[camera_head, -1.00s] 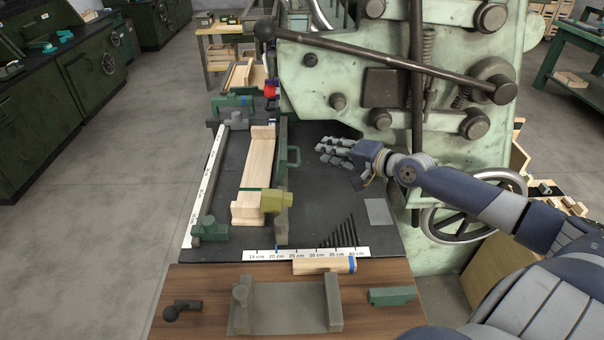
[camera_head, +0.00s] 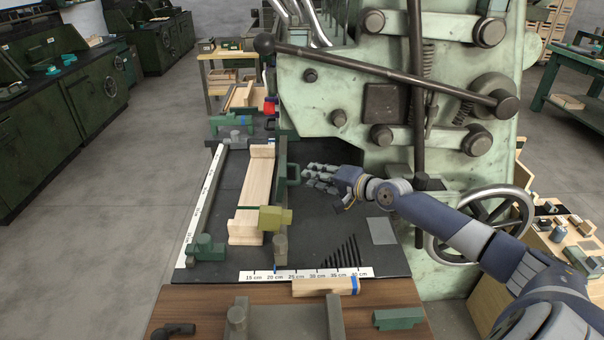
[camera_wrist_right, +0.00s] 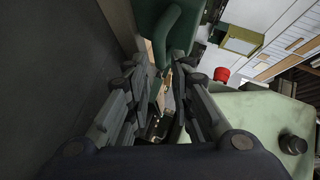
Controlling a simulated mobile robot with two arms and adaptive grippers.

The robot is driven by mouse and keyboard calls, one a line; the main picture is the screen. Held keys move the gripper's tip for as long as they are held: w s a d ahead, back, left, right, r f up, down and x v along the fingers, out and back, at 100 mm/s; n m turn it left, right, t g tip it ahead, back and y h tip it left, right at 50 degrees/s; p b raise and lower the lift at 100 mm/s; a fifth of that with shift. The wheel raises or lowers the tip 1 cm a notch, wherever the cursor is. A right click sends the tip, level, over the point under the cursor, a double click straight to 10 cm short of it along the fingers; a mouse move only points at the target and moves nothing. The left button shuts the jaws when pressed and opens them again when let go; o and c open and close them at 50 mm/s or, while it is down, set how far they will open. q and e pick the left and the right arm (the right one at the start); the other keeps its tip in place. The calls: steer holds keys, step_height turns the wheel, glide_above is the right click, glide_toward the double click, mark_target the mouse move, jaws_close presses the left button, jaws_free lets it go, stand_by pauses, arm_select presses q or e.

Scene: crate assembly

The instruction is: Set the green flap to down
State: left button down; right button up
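A long, narrow dark grey-green plate (camera_head: 281,195) stands upright along the right side of the wooden crate parts (camera_head: 254,195); I take it to be the flap. A green loop handle (camera_head: 294,172) sticks out from its right side. My right gripper (camera_head: 305,176) is just right of this handle, fingers pointing left at it. In the right wrist view the green handle (camera_wrist_right: 160,32) shows at the top, beyond the fingertips. The fingers (camera_wrist_right: 163,82) are spread with a gap, and I see nothing held. My left gripper is out of view.
An olive-yellow block (camera_head: 275,217) sits at the plate's near end. A large pale green machine (camera_head: 330,95) with levers and a handwheel (camera_head: 480,226) stands behind and right of my arm. The dark tabletop (camera_head: 325,225) below the gripper is mostly bare.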

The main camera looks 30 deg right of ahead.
steer(key=shift+x, duration=2.9)
steer(key=shift+c, duration=0.5)
jaws_close()
